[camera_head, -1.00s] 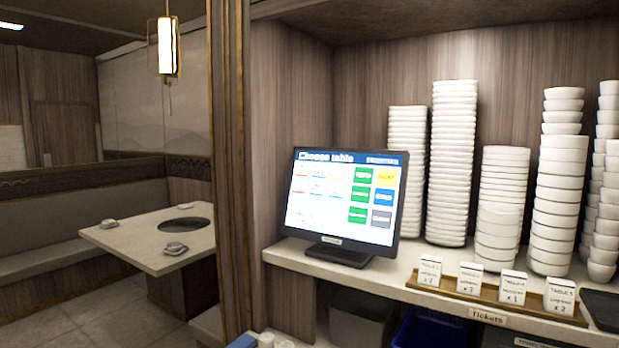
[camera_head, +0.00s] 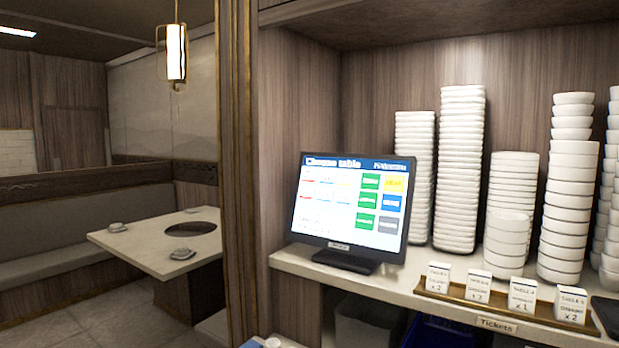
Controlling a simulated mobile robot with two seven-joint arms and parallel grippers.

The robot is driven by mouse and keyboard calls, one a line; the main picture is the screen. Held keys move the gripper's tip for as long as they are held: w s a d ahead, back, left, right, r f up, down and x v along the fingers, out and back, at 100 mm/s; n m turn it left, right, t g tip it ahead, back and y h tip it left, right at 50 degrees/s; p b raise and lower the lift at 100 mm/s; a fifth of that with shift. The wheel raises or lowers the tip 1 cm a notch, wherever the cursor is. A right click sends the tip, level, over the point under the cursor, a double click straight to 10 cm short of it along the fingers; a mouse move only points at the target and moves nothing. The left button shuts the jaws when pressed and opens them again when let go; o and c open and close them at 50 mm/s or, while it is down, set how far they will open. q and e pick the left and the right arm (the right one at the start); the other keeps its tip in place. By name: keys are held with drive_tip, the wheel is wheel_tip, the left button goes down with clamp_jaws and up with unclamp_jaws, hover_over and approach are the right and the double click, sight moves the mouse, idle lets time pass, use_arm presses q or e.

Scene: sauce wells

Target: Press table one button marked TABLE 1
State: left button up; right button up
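A black touch-screen monitor (camera_head: 352,207) stands on the counter, its lit screen facing me and turned slightly to the left. Its blue header reads "Choose table". The left part of the screen holds several pale buttons with coloured underlines; their labels are too small to read, so I cannot tell which is TABLE 1. On the right are green, yellow, blue and grey buttons. Neither of my grippers shows in the view.
Several stacks of white bowls (camera_head: 460,170) stand behind and right of the monitor. A wooden ticket tray (camera_head: 459,305) with several white cards lies at the counter's front edge (camera_head: 300,268). A wooden post (camera_head: 237,170) stands left; beyond it is a dining table (camera_head: 130,240).

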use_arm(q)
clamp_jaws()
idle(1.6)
